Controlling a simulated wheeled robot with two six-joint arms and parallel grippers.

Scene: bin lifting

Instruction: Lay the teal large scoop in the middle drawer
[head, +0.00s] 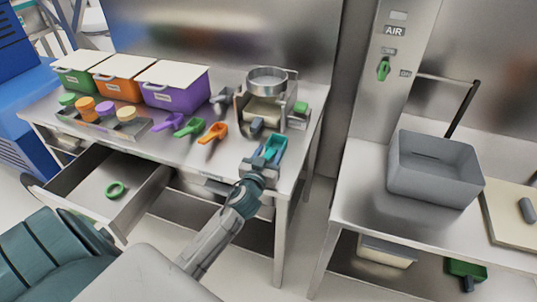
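The teal large scoop (276,146) is at the front right of the steel table, its bowl pointing away from me. My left gripper (263,163) is at the handle end of the scoop, over the table's front edge. The fingers and handle overlap, so I cannot tell whether they are shut on it. An open drawer (152,190) juts out below the table front at the left, with a green ring-shaped item (116,190) inside. I cannot confirm that it is the middle one. My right gripper is not in view.
Purple, green and orange scoops (215,131) lie left of the teal one. A sieve stand (266,82) is behind it. Lidded bins (176,94) and a tray of small tubs (70,122) stand at the left. A grey bin (432,178) is on the right-hand table.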

